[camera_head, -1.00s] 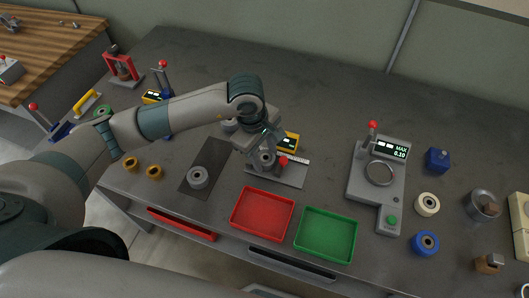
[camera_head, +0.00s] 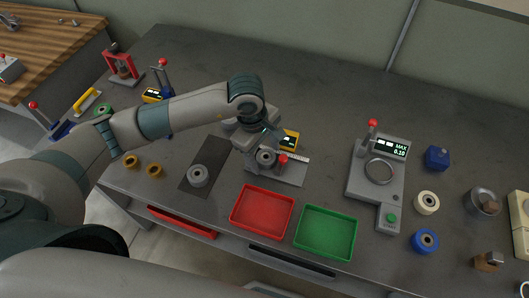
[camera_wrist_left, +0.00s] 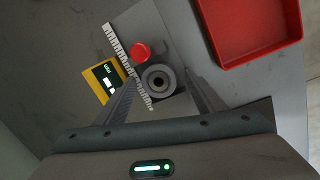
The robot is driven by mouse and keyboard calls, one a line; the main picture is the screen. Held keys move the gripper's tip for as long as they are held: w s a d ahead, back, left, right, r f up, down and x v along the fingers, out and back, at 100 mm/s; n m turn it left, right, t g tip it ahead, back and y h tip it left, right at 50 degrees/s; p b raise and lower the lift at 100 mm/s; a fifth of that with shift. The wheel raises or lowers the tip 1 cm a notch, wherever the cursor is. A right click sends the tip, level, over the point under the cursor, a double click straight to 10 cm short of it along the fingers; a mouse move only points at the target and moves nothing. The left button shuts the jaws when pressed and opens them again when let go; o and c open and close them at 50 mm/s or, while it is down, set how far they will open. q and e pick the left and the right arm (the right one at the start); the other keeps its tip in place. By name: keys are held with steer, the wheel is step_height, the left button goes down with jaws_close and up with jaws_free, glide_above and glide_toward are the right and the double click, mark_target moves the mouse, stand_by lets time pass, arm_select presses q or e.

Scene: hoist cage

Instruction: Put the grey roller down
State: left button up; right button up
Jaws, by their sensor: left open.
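A grey roller (camera_head: 265,157) with a dark centre hole stands on the grey plate of a small measuring fixture (camera_head: 290,174) with a red knob and a yellow display. It also shows in the left wrist view (camera_wrist_left: 158,81), between and beyond the finger ends. My left gripper (camera_head: 256,146) is open just above and behind this roller, with nothing held. Its two fingers show in the left wrist view (camera_wrist_left: 160,92), spread apart. Another grey roller (camera_head: 197,176) stands on the dark mat (camera_head: 213,154) to the left. My right gripper is not in view.
A red tray (camera_head: 262,212) and a green tray (camera_head: 326,232), both empty, lie in front. A grey gauge with a ring (camera_head: 380,171) stands to the right. The table's back middle is clear.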

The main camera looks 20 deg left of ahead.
mark_target(259, 158)
arm_select(q)
steer(key=shift+r, duration=0.35)
step_height(259, 158, up, 11)
steer(key=s+a+b, duration=0.1)
steer(key=b, duration=0.3)
steer(key=shift+a, duration=0.3)
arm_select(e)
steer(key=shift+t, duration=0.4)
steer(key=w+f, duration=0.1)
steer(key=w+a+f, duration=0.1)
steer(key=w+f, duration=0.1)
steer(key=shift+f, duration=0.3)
arm_select(q)
steer(key=shift+r, duration=0.1)
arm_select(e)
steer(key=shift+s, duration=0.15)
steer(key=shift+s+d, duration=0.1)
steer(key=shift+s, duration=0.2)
